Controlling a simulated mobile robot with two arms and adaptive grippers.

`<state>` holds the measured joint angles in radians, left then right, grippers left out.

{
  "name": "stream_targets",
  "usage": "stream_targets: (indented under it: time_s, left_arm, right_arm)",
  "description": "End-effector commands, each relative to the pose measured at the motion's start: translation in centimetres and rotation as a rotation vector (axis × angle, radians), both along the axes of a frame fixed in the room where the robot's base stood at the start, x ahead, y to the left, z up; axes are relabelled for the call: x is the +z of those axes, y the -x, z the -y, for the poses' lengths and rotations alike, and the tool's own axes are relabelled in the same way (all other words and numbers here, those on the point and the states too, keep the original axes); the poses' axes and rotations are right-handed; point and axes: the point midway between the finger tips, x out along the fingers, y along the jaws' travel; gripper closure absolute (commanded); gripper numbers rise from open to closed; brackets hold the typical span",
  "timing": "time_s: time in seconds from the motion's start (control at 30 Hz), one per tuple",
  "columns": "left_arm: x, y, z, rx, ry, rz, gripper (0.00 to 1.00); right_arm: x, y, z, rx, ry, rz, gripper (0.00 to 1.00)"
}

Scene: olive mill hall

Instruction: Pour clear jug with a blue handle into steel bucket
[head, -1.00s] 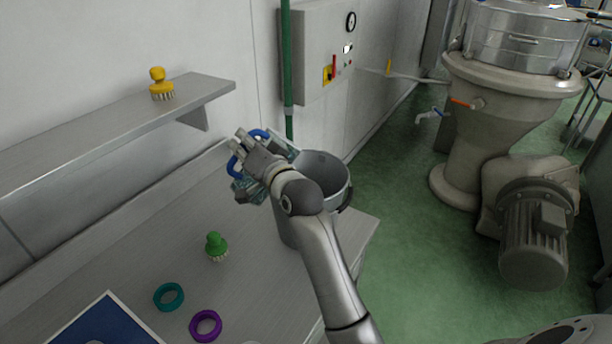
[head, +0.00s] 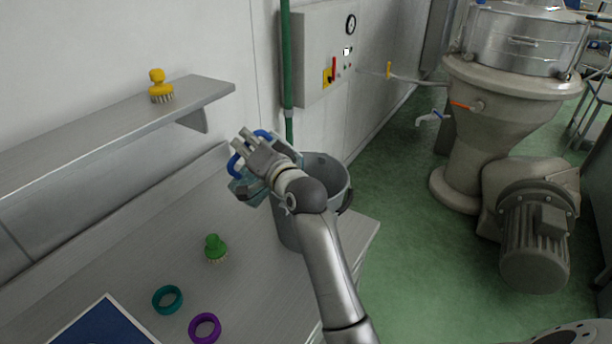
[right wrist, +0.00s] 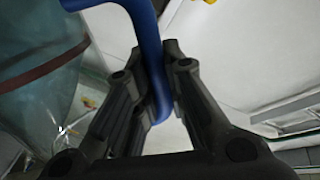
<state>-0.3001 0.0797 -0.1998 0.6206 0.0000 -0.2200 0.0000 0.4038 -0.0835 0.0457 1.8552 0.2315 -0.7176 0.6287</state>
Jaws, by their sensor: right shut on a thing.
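The clear jug (head: 244,188) with a blue handle (head: 235,165) is held up at the left side of the steel bucket (head: 341,188), tilted, partly behind my arm. My right gripper (head: 247,146) is shut on the blue handle. In the right wrist view the handle (right wrist: 150,60) passes between the fingers (right wrist: 155,100), and the jug's clear wall (right wrist: 35,100) with a reddish-brown band is at the left. I cannot see the jug's mouth or any stream. My left gripper is out of view.
On the bench (head: 130,255) are a green brush (head: 215,248), a teal ring (head: 168,299), a purple ring (head: 205,328) and a blue panel (head: 95,328). A shelf (head: 100,125) with a yellow brush (head: 160,86) is above. A machine (head: 470,150) stands right.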

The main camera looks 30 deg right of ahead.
Motion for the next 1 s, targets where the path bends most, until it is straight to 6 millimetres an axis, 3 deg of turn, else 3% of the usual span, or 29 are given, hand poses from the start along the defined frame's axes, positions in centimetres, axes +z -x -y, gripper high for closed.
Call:
stream_targets:
  time_s: [1.0]
  left_arm:
    - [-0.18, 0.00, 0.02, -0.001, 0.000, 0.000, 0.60]
  right_arm:
    - [0.52, -0.02, 0.35, 0.000, -0.052, 0.001, 1.00]
